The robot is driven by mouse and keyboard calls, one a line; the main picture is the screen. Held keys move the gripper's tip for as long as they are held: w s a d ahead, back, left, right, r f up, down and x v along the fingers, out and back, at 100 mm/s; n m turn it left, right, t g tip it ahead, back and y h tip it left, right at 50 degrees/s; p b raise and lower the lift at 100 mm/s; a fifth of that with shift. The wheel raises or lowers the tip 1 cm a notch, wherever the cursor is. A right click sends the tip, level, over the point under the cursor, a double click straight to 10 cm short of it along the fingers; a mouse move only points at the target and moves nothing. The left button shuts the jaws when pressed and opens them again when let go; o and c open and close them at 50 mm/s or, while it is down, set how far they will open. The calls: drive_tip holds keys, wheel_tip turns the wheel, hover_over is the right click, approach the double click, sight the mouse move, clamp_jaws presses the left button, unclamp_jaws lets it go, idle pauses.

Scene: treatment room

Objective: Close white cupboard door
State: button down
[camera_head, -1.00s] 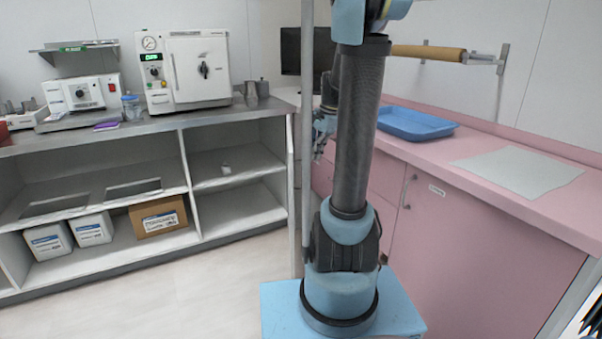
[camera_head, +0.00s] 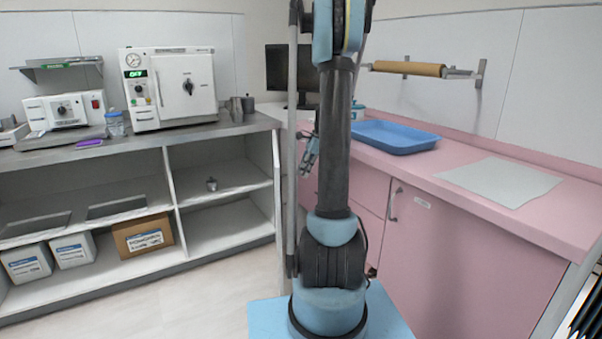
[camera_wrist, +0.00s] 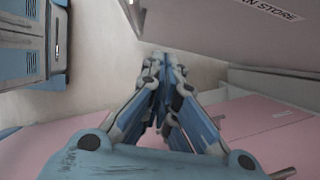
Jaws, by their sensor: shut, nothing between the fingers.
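The white cupboard (camera_head: 168,185) stands at the left under a grey worktop, with its front open to the shelves. Its white door (camera_head: 277,195) appears nearly edge-on at the cupboard's right end, standing open. In the wrist view, a pale panel lettered "N STORE" (camera_wrist: 215,25) fills the upper right and seems to be this door. My gripper (camera_head: 310,152) is shut and empty, beyond my upright arm and to the right of the door edge. In the wrist view my gripper (camera_wrist: 163,62) points toward the floor gap beside the panel. I cannot tell any contact.
A pink counter (camera_head: 465,225) with a blue tray (camera_head: 395,137) runs along the right, close to my arm. Boxes (camera_head: 143,238) sit on the lower shelf. A steriliser (camera_head: 170,88) stands on the worktop. Bare floor (camera_head: 215,300) lies before the cupboard.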

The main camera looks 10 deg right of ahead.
drive_tip(key=a+f, duration=0.6)
drive_tip(key=shift+w+a+f, duration=0.35)
idle(0.3)
